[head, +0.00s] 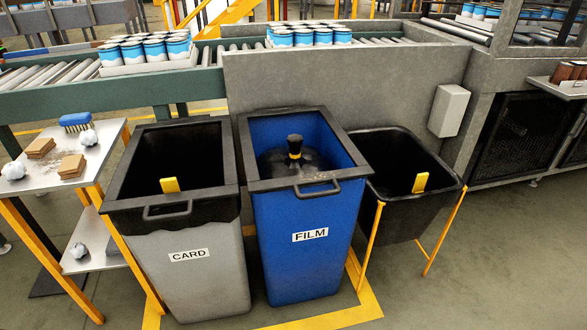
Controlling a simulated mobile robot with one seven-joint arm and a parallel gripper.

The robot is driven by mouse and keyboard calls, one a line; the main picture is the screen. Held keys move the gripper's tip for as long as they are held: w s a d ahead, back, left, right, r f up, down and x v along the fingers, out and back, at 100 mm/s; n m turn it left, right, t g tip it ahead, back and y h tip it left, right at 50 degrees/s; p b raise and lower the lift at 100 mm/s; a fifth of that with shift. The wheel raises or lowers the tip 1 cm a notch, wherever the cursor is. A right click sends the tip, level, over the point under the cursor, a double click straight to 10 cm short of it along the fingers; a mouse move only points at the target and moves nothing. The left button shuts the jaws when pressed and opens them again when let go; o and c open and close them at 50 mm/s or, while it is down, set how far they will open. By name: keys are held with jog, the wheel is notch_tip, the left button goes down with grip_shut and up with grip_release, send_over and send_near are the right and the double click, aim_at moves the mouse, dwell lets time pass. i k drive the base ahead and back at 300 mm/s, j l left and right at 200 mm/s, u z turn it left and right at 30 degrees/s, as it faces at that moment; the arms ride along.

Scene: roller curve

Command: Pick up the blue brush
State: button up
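The blue brush (76,121) lies on the top shelf of a small table at the far left, near its back edge. My gripper is not in view.
The table (62,178) also holds tan card pieces (72,166) and another white ball (14,170). A grey CARD bin (190,275), a blue FILM bin (310,265) and a black tub (400,215) stand to its right. A roller conveyor (50,75) runs behind.

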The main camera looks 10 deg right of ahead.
aim_at(79, 122)
jog(key=i+j, duration=0.15)
jog(key=j, duration=0.2)
jog(key=i+j, duration=0.1)
jog(key=j, duration=0.25)
jog(key=i+j, duration=0.15)
jog(key=j, duration=0.2)
jog(key=i+j, duration=0.7)
jog(key=j, duration=0.25)
jog(key=i+j, duration=0.1)
jog(key=i, duration=0.65)
